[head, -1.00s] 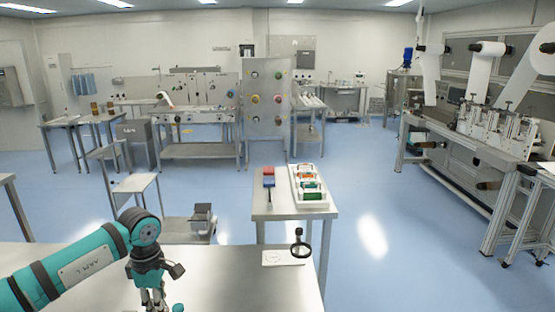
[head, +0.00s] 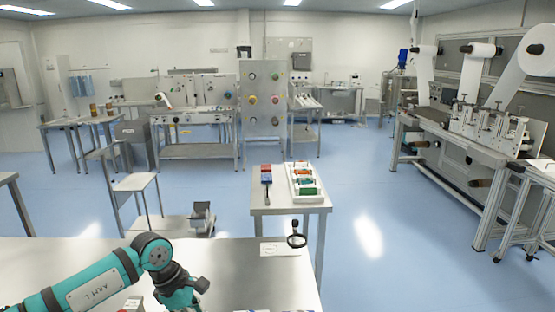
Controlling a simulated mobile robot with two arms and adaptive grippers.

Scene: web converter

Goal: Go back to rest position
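My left arm reaches in from the lower left over the near metal table (head: 225,262). Its wrist is at the bottom edge of the head view, and the gripper fingers are cut off below it, so I see neither fingertips nor anything held. My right arm and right gripper are not in the head view.
A small white box (head: 132,303) sits beside my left arm, and edges of other items show at the bottom. A black ring-shaped tool (head: 296,236) and white card (head: 278,249) are at the table's far right. Beyond stands a small table with a white tray (head: 293,196).

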